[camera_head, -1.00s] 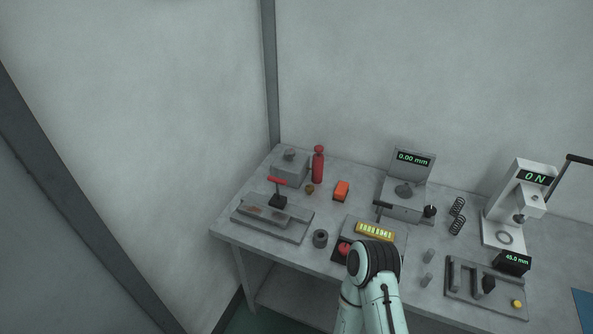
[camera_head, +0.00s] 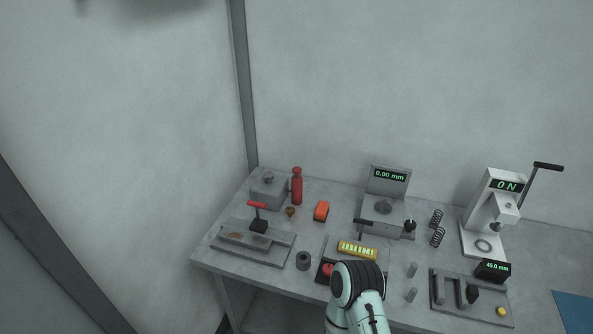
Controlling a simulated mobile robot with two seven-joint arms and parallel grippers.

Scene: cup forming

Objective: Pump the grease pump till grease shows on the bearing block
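A red cylinder with a rounded red cap, which looks like the grease pump (camera_head: 297,187), stands upright at the back left of the table. Just left of it is a grey block with a round knob-like top, probably the bearing block (camera_head: 268,191). They stand close together; I cannot tell if they touch. No grease can be made out on the block at this size. Neither gripper shows. Only a pale green and black arm link of mine comes up from the bottom edge, well in front of the pump.
On the table (camera_head: 215,250) are a red-handled tool (camera_head: 257,216) on a plate, an orange block (camera_head: 321,211), a small brass piece (camera_head: 291,211), a grey ring (camera_head: 303,260), a gauge reading 0.00 mm (camera_head: 389,180), springs (camera_head: 437,237) and a press reading 0 N (camera_head: 482,225). Walls close off the left and back.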

